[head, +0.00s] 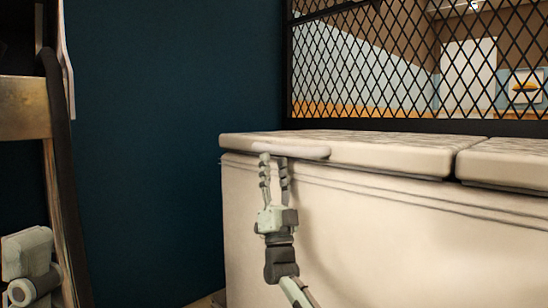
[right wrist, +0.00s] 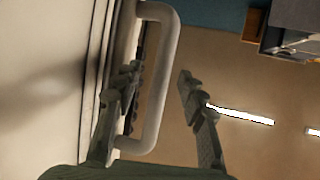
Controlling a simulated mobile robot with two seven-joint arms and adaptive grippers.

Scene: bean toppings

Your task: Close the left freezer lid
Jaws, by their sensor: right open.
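The white chest freezer (head: 370,235) stands at the right in the head view. Its left lid (head: 350,150) lies about flat along the top, with a dark line under its front edge; I cannot tell whether a small gap is left there. A pale bar handle (head: 305,152) runs along that lid's front edge. My right gripper (head: 274,158) is open, with its fingertips up at the handle. In the right wrist view, the handle (right wrist: 166,70) passes between the open fingers (right wrist: 158,76), one finger inside the loop and one outside.
The right lid (head: 505,160) lies flat beside the left lid. A dark blue wall (head: 150,130) is at the left, and a black metal mesh (head: 400,60) stands behind the freezer. A wooden frame (head: 30,110) is at the far left.

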